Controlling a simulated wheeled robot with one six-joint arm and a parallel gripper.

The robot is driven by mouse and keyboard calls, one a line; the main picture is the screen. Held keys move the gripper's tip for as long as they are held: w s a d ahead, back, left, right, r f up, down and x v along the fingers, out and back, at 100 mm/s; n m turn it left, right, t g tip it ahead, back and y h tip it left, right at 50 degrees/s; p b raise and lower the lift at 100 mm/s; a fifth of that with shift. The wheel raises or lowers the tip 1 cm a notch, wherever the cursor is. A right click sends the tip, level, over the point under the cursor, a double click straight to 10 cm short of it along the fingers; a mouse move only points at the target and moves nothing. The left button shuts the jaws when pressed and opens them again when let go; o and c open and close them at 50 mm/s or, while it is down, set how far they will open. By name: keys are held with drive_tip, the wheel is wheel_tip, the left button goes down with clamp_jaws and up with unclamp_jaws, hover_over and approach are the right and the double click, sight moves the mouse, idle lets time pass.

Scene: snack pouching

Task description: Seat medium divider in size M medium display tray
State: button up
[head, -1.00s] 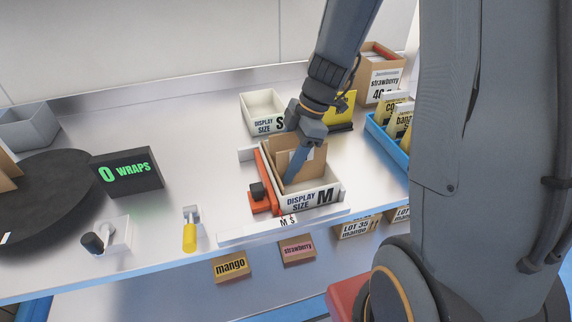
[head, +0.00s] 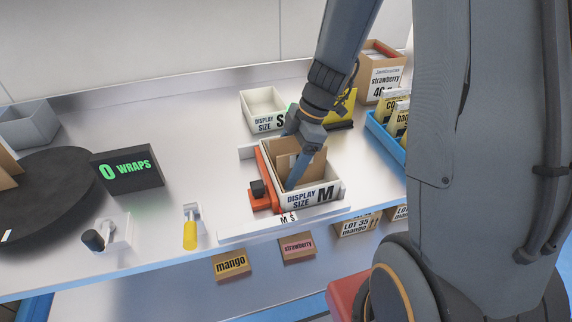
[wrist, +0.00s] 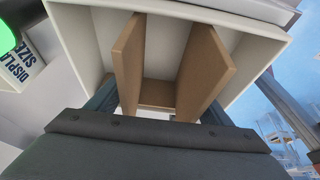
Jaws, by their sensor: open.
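The size M display tray (head: 318,196) is a white open box near the front edge of the bench, with its label facing out. The medium divider (head: 311,151) is brown card and stands inside the tray. In the wrist view the divider (wrist: 207,70) shows two upright panels joined by a crosspiece, within the white tray walls (wrist: 88,40). My gripper (wrist: 160,98) is open, with one finger on the outer side of each panel. In the head view my gripper (head: 291,176) reaches down into the tray. The divider's lower edges are partly hidden.
An orange clamp-like fixture (head: 263,185) stands along the tray's left side. A white size S tray (head: 262,110) is behind. A blue bin of pouches (head: 384,140) is at right. A black display reading "0 WRAPS" (head: 127,171) and a yellow-handled lever (head: 190,233) are left.

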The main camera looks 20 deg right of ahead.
drive_tip(key=shift+r, duration=0.15)
drive_tip(key=b+v, duration=0.2)
drive_tip(key=v, duration=1)
